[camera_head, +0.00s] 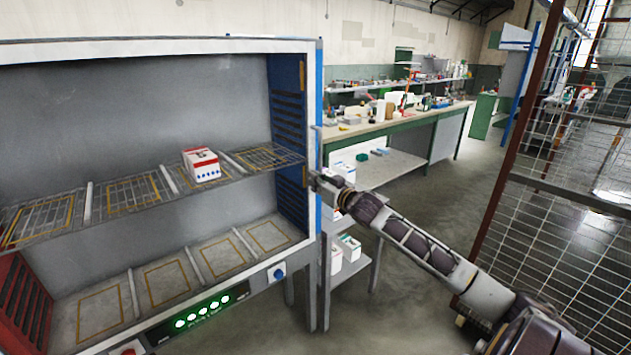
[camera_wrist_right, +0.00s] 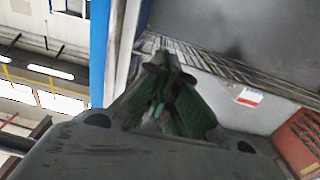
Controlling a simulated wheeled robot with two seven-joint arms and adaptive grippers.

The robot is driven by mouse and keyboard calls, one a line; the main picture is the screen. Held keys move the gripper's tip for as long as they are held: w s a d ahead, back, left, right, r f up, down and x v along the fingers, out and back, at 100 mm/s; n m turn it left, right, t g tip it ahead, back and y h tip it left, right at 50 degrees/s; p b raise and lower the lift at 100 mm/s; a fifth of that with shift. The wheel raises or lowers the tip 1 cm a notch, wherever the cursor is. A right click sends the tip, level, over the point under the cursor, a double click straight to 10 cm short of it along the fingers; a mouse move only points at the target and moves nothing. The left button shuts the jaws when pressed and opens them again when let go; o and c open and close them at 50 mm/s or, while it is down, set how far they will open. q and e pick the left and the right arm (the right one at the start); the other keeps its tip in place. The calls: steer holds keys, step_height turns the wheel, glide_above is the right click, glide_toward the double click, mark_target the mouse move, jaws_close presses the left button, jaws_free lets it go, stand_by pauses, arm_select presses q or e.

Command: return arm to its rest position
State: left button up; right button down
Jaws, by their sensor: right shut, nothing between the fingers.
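My right arm reaches in from the lower right in the head view. Its right gripper (camera_head: 322,184) is at the cabinet's right front edge, beside the upright frame. In the right wrist view the dark green fingers of the right gripper (camera_wrist_right: 165,85) are drawn together and hold nothing. The cabinet frame and wire shelf show just beyond them. A white and red box (camera_head: 202,166) stands on the wire shelf (camera_head: 140,192) inside the cabinet. It also shows in the right wrist view (camera_wrist_right: 249,97), apart from the fingers. My left gripper is not in view.
The press cabinet (camera_head: 160,46) fills the left, with green lights on its control panel (camera_head: 200,318). A low side rack (camera_head: 352,268) holding boxes stands behind my right gripper. A wire mesh fence (camera_head: 560,200) is at the right. Open floor (camera_head: 400,300) lies between.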

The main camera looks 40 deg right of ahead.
stand_by(0.4)
